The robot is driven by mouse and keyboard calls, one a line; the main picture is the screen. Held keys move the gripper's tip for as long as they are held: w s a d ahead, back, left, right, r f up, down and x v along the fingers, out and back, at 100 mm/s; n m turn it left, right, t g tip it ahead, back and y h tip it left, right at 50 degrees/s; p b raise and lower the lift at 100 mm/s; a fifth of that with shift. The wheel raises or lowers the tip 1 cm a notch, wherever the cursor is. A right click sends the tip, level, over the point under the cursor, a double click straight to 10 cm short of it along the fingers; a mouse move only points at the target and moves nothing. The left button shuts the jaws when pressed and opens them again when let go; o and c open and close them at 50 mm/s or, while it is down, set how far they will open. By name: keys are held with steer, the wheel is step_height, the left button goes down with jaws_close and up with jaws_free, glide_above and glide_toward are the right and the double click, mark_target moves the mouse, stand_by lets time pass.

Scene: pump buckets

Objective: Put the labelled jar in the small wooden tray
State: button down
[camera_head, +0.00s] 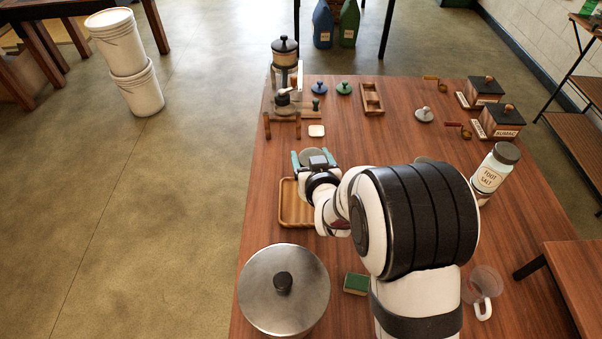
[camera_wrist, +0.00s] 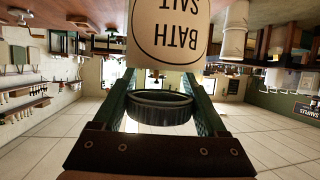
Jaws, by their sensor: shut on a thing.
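My gripper (camera_head: 313,158) is shut on a white jar (camera_wrist: 168,30) with a dark lid, its label reading "BATH SALT" upside down in the wrist view. The fingers (camera_wrist: 160,95) are on both sides of the lid. In the head view the jar is mostly hidden by my gripper; only a greyish round patch shows between the fingers. The small wooden tray (camera_head: 286,213) lies on the table just below my gripper in the picture, partly covered by my arm. No jar is seen in its visible part. Another jar (camera_head: 490,174), labelled "FOOT SALT", stands at the right.
A large metal lidded pot (camera_head: 284,291) stands at the front left and a green sponge (camera_head: 356,283) beside it. A clear cup (camera_head: 485,288) is at the front right. A tall grinder (camera_head: 286,65) and wooden boxes (camera_head: 502,121) stand at the back.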

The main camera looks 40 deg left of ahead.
steer(key=shift+s+a+f, duration=0.25)
steer(key=shift+a+f, duration=0.2)
steer(key=shift+a, duration=0.1)
steer(key=shift+s+a+f, duration=0.25)
steer(key=shift+a+f, duration=0.2)
steer(key=shift+a, duration=0.1)
steer(key=shift+f, duration=1.8)
jaws_free()
steer(key=shift+f, duration=0.15)
steer(key=v, duration=0.7)
steer(key=shift+s+d+r, duration=0.15)
steer(key=shift+d+r, duration=0.05)
